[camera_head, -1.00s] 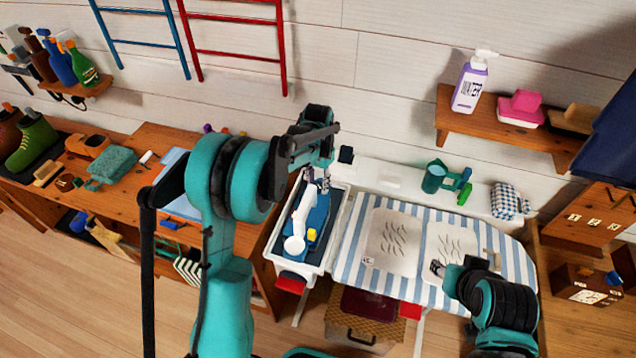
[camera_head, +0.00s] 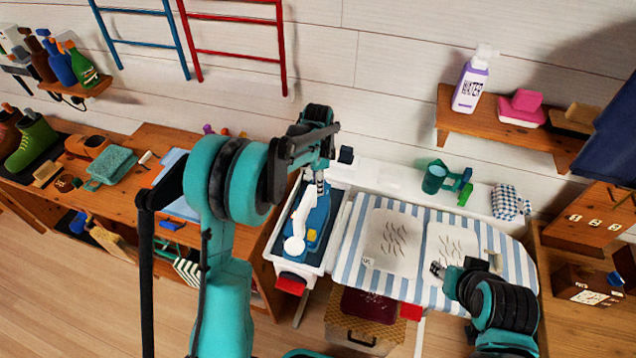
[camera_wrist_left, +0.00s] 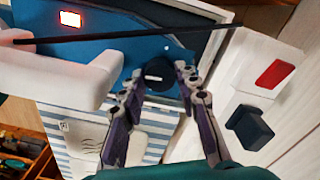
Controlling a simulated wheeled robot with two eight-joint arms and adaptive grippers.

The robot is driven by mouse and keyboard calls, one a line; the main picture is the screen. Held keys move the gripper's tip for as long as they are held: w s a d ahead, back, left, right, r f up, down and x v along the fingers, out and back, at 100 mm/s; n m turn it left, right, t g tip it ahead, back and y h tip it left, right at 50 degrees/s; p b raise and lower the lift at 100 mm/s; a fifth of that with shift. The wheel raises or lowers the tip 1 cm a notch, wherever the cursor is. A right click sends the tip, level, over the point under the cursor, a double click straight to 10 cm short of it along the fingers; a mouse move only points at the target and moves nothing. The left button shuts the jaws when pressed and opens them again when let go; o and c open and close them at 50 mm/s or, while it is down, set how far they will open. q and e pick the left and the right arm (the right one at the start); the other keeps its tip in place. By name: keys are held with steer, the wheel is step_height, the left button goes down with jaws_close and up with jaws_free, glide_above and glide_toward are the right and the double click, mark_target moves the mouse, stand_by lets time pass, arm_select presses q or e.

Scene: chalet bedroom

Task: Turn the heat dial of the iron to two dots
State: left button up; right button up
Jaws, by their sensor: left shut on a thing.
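The iron (camera_head: 318,218), blue with a white handle, lies in a white tray (camera_head: 277,266) at the left end of the ironing board. In the left wrist view the iron's blue body (camera_wrist_left: 110,55) shows with its white handle at the left and a lit orange lamp (camera_wrist_left: 70,19). The round dark heat dial (camera_wrist_left: 159,72) sits between the fingertips of my left gripper (camera_wrist_left: 162,82), which is shut on it. My left gripper (camera_head: 319,183) is above the iron's far end in the head view. The dial's dots cannot be read. My right gripper (camera_head: 438,269) is over the board's front edge; its jaws are too small to judge.
The striped ironing board (camera_head: 350,240) carries two pale cloths. A green cup-like object (camera_head: 434,178) and a checked cloth bundle (camera_head: 507,202) stand behind it. A wooden bench (camera_head: 130,170) is at the left.

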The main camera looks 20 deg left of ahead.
arm_select(q)
steer(key=shift+m, duration=0.4)
steer(key=o, duration=0.9)
step_height(320, 180, up, 12)
stand_by(0.3)
